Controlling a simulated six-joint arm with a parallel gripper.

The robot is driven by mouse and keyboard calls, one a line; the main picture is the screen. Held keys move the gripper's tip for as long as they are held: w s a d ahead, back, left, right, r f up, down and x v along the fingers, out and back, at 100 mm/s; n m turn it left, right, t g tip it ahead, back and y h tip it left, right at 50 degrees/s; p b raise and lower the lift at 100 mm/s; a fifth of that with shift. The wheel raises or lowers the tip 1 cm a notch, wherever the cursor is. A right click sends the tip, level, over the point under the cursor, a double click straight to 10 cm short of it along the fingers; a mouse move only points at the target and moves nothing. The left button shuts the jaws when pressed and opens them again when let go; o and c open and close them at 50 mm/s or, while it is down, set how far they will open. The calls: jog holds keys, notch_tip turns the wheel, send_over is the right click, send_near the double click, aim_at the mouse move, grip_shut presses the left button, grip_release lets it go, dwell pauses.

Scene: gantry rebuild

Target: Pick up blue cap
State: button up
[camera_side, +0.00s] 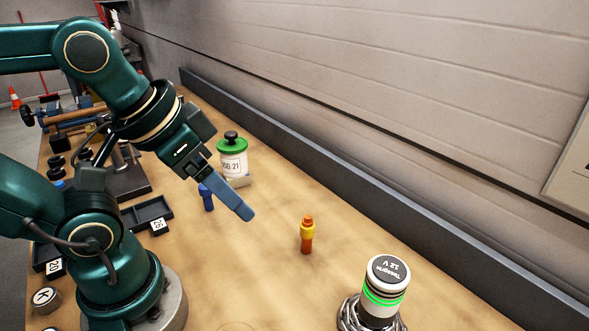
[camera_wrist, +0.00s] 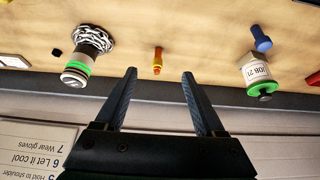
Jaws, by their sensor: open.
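A small blue piece (camera_side: 207,197), which looks like the blue cap, stands on the wooden bench beside a white jar with a green lid (camera_side: 233,160). In the wrist view the blue piece (camera_wrist: 260,39) is at the upper right, next to the jar (camera_wrist: 258,75). My gripper (camera_side: 241,209) is above the bench, its fingers overlapping the area just right of the blue piece in the side view. In the wrist view my gripper (camera_wrist: 159,73) is open, with its two fingers wide apart and nothing held between them.
An orange and yellow piece (camera_side: 307,235) stands alone on the bench. A white cylinder with a green glowing ring (camera_side: 385,290) is at the front right. Small dark trays (camera_side: 147,213) lie at the left. A dark ledge (camera_side: 330,176) runs along the wall.

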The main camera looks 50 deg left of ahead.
notch_tip(320, 180, up, 4)
jog(key=m+g+y, duration=0.3)
jog(key=m+y, duration=1)
jog(key=m, duration=0.7)
send_over(207, 198)
jog(key=f, duration=1.2)
jog(key=d+f, duration=0.1)
jog(key=f, duration=0.4)
jog(key=shift+f, duration=0.3)
jog(key=shift+x, duration=2.6)
jog(key=shift+c, duration=0.4)
